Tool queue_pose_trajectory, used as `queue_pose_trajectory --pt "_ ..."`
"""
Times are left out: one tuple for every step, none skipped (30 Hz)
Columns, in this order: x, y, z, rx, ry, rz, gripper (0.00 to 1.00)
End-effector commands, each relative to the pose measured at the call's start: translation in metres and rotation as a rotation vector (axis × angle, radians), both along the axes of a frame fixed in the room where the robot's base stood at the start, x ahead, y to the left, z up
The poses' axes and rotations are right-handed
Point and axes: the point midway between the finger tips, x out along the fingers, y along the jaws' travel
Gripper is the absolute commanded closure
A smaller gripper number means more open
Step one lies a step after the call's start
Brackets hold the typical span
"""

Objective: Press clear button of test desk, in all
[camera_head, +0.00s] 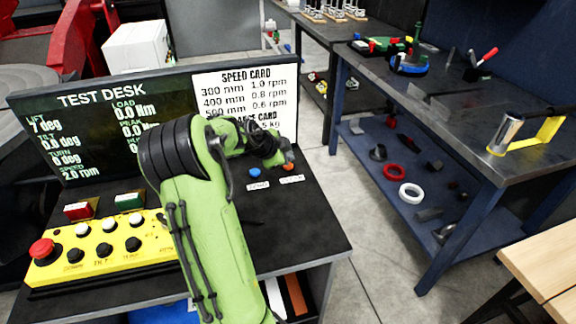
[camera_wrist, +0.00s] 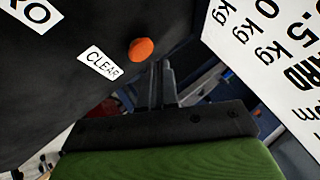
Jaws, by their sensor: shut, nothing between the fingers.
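The test desk (camera_head: 322,240) has a black top, with a screen and a speed card at its back. The clear button is a small orange button (camera_head: 288,166) at the right of the desk; in the wrist view it shows as an orange knob (camera_wrist: 141,48) beside a white CLEAR label (camera_wrist: 99,63). A blue button (camera_head: 254,173) stands left of it. My gripper (camera_wrist: 157,82) is shut and empty, its dark fingers just below the orange button in the wrist view. In the head view it is close to that button; I cannot tell whether they touch.
A yellow control box (camera_head: 100,269) with several black and white buttons and a red knob lies at the desk's left front. Red (camera_head: 77,210) and green (camera_head: 130,201) buttons are behind it. The screen (camera_head: 35,112) stands behind. A blue-framed workbench (camera_head: 485,140) is right, across open floor.

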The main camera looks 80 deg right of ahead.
Motion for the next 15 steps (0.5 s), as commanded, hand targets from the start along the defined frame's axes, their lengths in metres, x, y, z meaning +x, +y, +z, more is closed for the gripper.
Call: queue_pose_trajectory --pt "0.0001 0.0 -0.003 0.0 0.0 0.0 1.0" --pt "0.0001 -0.0001 -0.0043 0.0 0.0 0.0 1.0" --pt "0.0001 0.0 -0.006 0.0 0.0 0.0 1.0" --pt "0.0001 0.0 -0.0072 0.0 0.0 0.0 1.0" --pt "0.0001 0.0 -0.0082 0.0 0.0 0.0 1.0" --pt "0.0 0.0 -0.0091 0.0 0.0 0.0 1.0" --pt "0.0 0.0 -0.0093 0.0 0.0 0.0 1.0" --pt "0.0 -0.0001 -0.0091 0.0 0.0 0.0 1.0" --pt "0.0 0.0 -0.0086 0.0 0.0 0.0 1.0" --pt "0.0 0.0 -0.0081 0.0 0.0 0.0 1.0" --pt "0.0 0.0 -0.0079 0.0 0.0 0.0 1.0" --pt "0.0 0.0 -0.0077 0.0 0.0 0.0 1.0" --pt "0.0 0.0 -0.0077 0.0 0.0 0.0 1.0" --pt "0.0 -0.0001 -0.0075 0.0 0.0 0.0 1.0" --pt "0.0001 0.0 -0.0076 0.0 0.0 0.0 1.0"
